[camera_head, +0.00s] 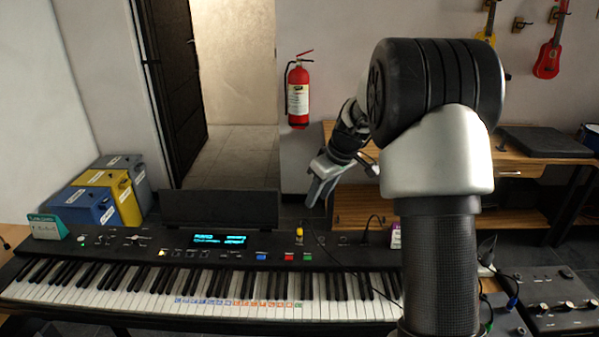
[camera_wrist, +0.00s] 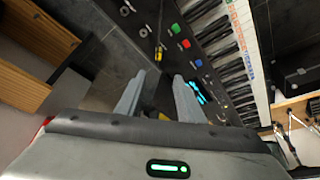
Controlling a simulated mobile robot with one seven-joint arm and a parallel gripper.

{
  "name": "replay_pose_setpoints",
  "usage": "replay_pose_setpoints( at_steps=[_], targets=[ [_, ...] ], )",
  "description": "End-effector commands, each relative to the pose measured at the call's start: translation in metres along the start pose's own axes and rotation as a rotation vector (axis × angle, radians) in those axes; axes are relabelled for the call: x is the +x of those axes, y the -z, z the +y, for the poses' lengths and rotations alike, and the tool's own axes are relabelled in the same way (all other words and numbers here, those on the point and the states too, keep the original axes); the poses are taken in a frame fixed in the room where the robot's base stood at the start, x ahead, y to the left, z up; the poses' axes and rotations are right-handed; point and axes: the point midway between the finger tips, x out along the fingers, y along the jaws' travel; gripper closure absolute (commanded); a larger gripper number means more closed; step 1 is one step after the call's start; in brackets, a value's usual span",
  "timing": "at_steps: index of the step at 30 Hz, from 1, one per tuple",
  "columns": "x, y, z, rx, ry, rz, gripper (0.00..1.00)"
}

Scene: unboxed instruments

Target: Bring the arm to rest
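My arm rises in front of the head camera and bends back over the far side of the keyboard. My gripper (camera_head: 316,191) hangs in the air beyond the keyboard's back edge, pointing down and to the left. In the wrist view my gripper (camera_wrist: 157,88) shows two grey fingers standing apart. I see nothing held between them. The fingers point toward the back panel of the keyboard (camera_head: 140,256), which also shows in the wrist view (camera_wrist: 232,65). Part of the keyboard's right end is hidden behind my arm.
A wooden bench (camera_head: 513,158) stands behind on the right, with a black flat case (camera_head: 545,141) on it. A mixer-like box (camera_head: 560,301) lies at the front right. Bins (camera_head: 83,206) stand at the left. A red extinguisher (camera_head: 299,92) hangs on the wall. Open floor shows by the doorway.

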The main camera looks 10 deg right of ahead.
Motion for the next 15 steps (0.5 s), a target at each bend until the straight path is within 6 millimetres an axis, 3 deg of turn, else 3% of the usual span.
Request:
replay_pose_setpoints(
  at_steps=[4, 7, 15],
  targets=[
    [-0.060, 0.000, -0.029, 0.049, -0.025, 0.010, 0.65],
    [-0.109, -0.011, -0.061, 0.109, -0.047, 0.013, 0.65],
    [-0.211, -0.071, -0.145, 0.280, -0.125, 0.033, 0.65]
  ],
)
